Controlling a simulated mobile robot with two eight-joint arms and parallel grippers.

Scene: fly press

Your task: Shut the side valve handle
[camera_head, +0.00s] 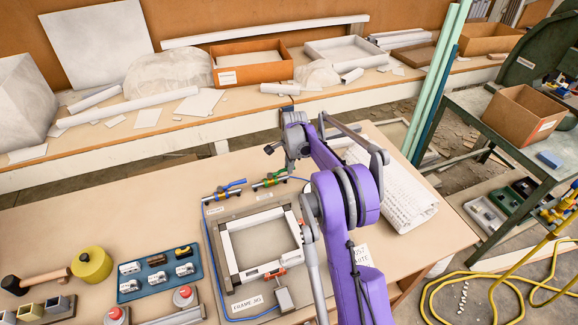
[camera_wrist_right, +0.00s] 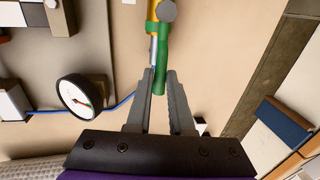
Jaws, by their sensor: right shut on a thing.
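The side valve shows in the right wrist view as a yellow body (camera_wrist_right: 152,27) with a green handle (camera_wrist_right: 161,62). The handle runs roughly along the pipe. My right gripper (camera_wrist_right: 162,76) is shut on the handle's free end, which lies between the fingertips. In the head view the green handle (camera_head: 273,178) lies behind the frame jig (camera_head: 230,290), just below my right wrist. A second valve with a blue handle (camera_head: 235,184) is to its left. My left gripper is not in view.
A round gauge (camera_wrist_right: 80,96) with a blue hose sits left of the fingers. A white frame (camera_head: 228,246) lies in the jig. A blue tray (camera_head: 128,293), yellow tape roll (camera_head: 91,264) and mallet (camera_head: 40,279) are to the left.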

